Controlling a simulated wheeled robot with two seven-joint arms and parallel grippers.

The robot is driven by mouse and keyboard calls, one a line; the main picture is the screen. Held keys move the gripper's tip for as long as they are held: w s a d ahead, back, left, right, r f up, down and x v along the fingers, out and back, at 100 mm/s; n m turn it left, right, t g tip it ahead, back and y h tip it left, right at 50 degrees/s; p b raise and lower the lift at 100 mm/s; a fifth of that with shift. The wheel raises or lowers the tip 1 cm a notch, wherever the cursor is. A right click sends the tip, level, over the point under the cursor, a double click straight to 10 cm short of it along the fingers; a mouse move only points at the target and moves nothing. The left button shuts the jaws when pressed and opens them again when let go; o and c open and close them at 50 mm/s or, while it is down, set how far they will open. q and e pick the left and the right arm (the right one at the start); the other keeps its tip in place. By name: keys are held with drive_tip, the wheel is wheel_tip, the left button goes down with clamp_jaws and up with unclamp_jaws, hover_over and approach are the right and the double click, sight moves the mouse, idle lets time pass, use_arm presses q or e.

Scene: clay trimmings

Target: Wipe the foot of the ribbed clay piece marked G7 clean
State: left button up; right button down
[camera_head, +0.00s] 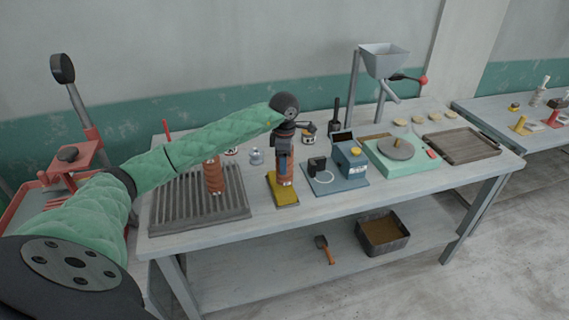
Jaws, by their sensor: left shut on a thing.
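My left gripper (284,152) comes down from above and is shut on a reddish-brown clay piece (286,170), held upright. The piece is over a yellow pad (284,194) on the table; its lower end is at the pad, and I cannot tell whether they touch. A second ribbed clay piece (213,176) stands upright on the dark slatted rack (172,205) to the left. No mark G7 is legible on either piece. My right gripper is not in view.
Right of the pad stand a blue device (350,158) on a plate, a green unit (412,160) with a round grey disc, and a brown tray (461,146). A hopper (384,60) rises behind. Small jars (256,156) stand behind the held piece. A bin (383,234) is on the lower shelf.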

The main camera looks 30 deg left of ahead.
use_arm(q)
wheel_tip(320, 180, down, 4)
drive_tip(key=shift+r, duration=0.25)
drive_tip(key=shift+f, duration=0.1)
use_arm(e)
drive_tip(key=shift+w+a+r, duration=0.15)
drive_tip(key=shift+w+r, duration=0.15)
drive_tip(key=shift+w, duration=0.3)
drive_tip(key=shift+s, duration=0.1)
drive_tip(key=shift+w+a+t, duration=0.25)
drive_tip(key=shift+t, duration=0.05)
use_arm(q)
drive_tip(key=shift+f+b, duration=0.15)
drive_tip(key=shift+b, duration=0.2)
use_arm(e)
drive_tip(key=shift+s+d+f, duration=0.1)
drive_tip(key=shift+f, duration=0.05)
